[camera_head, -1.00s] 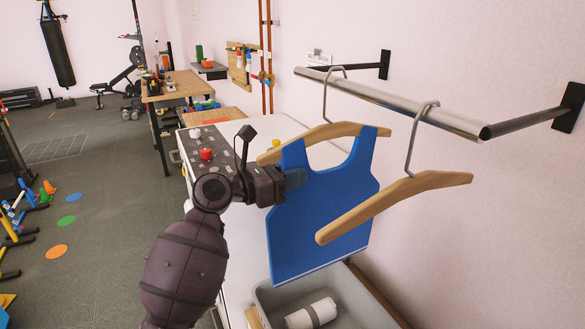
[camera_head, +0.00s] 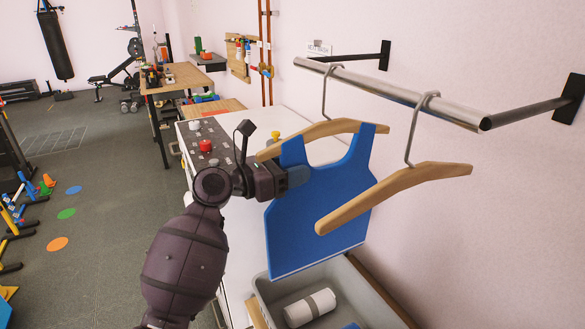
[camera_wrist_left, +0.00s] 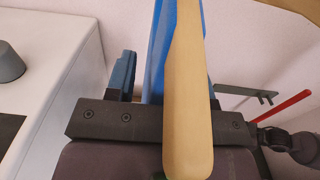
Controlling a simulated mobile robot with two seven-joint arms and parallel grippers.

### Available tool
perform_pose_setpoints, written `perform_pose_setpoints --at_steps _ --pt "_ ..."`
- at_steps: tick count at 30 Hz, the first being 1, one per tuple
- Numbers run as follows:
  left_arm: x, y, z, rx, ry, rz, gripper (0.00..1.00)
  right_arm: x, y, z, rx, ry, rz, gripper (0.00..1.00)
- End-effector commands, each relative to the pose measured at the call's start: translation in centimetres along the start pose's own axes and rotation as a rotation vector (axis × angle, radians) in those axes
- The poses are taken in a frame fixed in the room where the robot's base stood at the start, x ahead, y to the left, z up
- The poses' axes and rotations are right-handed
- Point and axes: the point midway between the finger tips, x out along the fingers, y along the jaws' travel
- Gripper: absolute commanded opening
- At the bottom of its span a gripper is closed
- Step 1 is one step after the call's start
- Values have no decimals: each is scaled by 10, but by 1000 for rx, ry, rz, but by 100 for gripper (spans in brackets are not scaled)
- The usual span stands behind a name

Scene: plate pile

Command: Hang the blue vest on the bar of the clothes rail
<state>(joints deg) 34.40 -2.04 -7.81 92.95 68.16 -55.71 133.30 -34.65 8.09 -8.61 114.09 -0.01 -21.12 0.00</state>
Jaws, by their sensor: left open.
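The blue vest (camera_head: 320,220) hangs from the far wooden hanger (camera_head: 328,130), its straps over the hanger's arms. That hanger's hook reaches up to the metal bar (camera_head: 400,95) of the clothes rail. A nearer, empty wooden hanger (camera_head: 395,197) hooks over the bar and covers part of the vest's right side. My left gripper (camera_head: 297,178) is open at the vest's left edge, by the strap. In the left wrist view, the vest (camera_wrist_left: 158,50) and a wooden hanger piece (camera_wrist_left: 187,85) pass across the gripper, hiding one finger. My right gripper is not in view.
A grey bin (camera_head: 275,305) with a white roll (camera_head: 310,308) stands below the vest. A white cabinet (camera_head: 235,245) with a control panel and red knob (camera_head: 205,146) stands left, behind my arm. Black brackets (camera_head: 570,98) fix the rail to the wall.

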Motion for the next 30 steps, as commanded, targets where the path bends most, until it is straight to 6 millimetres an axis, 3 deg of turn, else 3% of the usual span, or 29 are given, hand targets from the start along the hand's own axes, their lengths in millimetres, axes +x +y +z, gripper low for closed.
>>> perform_pose_setpoints --at_steps 5,18,26,30 --pt "-14 1 0 -1 0 3 49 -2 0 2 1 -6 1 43" --pt "-88 0 0 1 0 2 49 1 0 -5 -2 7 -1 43" --pt "-107 0 0 13 -1 1 49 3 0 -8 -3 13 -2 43" --pt "-108 1 2 120 -8 8 49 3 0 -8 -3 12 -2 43"
